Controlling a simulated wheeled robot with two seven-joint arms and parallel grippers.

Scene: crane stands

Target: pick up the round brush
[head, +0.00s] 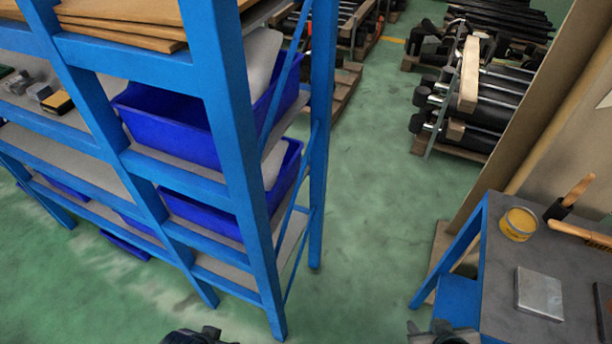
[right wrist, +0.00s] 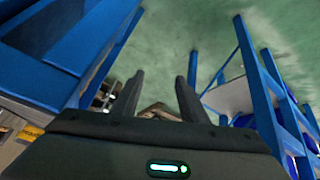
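On the grey top of a blue workbench (head: 495,275) at the right of the head view lies a brush with a wooden handle and dark head (head: 572,195), likely the round brush. A second wooden-handled brush (head: 580,233) lies beside it, cut off by the picture edge. My right gripper (head: 440,335) shows at the bottom edge, left of the bench and well apart from both brushes. In the right wrist view its two fingers (right wrist: 160,95) stand apart with nothing held between them. My left gripper (head: 195,337) only partly shows at the bottom edge; its fingers are not clear.
A yellow tin (head: 518,224) and a metal block (head: 539,293) are on the bench. A blue shelf rack (head: 225,110) with blue bins (head: 170,120) fills the left. Pallets with dark rollers (head: 480,105) stand behind. Green floor (head: 380,180) is clear between rack and bench.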

